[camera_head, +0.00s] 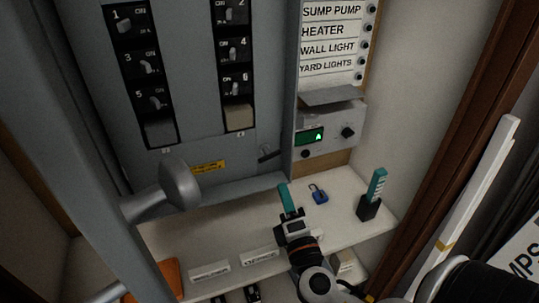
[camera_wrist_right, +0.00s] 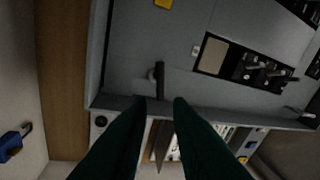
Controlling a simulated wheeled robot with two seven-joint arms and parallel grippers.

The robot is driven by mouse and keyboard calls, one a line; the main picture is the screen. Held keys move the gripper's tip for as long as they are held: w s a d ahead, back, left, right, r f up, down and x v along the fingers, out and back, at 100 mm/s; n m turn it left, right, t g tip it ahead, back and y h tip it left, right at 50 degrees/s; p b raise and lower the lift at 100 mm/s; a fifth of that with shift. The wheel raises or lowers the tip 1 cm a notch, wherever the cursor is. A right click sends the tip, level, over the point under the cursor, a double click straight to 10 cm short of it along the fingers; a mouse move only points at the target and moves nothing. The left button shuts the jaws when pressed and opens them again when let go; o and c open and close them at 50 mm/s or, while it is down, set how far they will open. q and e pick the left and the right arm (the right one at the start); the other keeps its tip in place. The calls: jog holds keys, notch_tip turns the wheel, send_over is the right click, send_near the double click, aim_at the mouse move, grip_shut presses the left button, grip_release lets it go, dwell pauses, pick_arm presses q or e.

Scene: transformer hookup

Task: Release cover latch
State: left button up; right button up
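The cover latch (camera_head: 268,155) is a small dark lever low on the grey panel cover, near its right edge. It also shows in the right wrist view (camera_wrist_right: 160,80), just beyond the fingertips. My right gripper (camera_head: 285,187) is below and slightly right of the latch, over the white shelf, with its teal fingers pointing up toward the panel. In the right wrist view the two fingers (camera_wrist_right: 157,102) are apart with nothing between them. They appear clear of the latch. My left gripper is not in view.
A blue padlock (camera_head: 320,194) lies on the shelf (camera_head: 235,222), right of my gripper. A teal tool in a black holder (camera_head: 370,207) stands further right. A control box (camera_head: 327,135) is right of the latch. A grey round-ended handle (camera_head: 178,180) juts out at left.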

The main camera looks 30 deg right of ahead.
aim_at(272, 154)
jog(key=p+x, duration=0.4)
jog(key=x, duration=0.6)
jog(key=shift+r, duration=0.15)
jog(key=shift+x, duration=0.8)
